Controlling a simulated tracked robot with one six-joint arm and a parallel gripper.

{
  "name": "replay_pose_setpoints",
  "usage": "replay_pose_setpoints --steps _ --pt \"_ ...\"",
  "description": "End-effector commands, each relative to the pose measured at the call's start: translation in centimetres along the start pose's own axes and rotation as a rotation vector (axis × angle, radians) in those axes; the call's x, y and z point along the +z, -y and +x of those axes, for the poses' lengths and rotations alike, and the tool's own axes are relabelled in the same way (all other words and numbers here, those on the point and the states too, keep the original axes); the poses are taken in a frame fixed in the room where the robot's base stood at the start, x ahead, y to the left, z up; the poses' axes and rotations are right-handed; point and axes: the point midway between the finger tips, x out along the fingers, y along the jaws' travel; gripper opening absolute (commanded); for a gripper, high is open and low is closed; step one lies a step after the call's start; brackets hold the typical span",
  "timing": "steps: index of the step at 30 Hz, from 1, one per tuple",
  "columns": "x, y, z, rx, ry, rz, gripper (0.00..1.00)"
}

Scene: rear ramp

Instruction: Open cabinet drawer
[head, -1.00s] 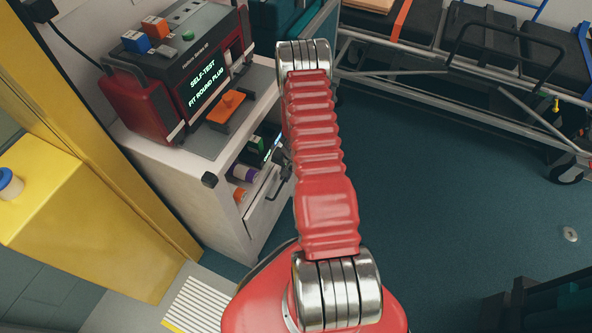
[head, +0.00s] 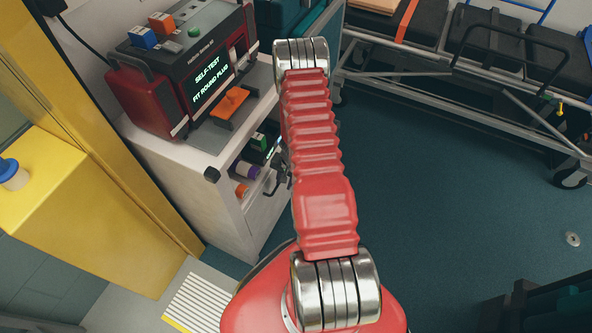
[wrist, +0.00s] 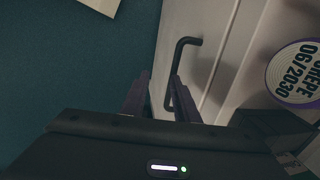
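The white cabinet (head: 234,222) stands left of my arm in the head view, with its front towards the floor on the right. In the wrist view, a dark bar handle (wrist: 180,57) stands out from the pale drawer front (wrist: 215,60). My gripper (wrist: 161,76) is open, its two dark fingers apart. The near part of the handle shows between the fingers, close to the right one; I cannot tell whether they touch. In the head view my arm hides most of the gripper and handle. How far the drawer stands out is unclear.
Purple, green and orange items sit in an open space (head: 249,170) of the cabinet. A red and black device (head: 180,75) stands on top. A yellow box (head: 50,210) is at left. A wheeled stretcher (head: 470,75) is at upper right.

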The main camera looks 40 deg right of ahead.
Motion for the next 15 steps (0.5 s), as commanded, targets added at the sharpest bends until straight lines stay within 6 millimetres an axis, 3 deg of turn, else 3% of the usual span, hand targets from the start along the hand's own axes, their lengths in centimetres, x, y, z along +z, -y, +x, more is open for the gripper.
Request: replay_pose_setpoints --steps 1,4,15 --pt "-1.2 -0.7 -0.1 0.001 -0.008 0.008 0.28" --pt "-2.1 -0.9 -0.6 -0.001 -0.012 0.011 0.28" --pt "-2.5 -0.9 -2.6 -0.004 -0.012 0.01 0.28"
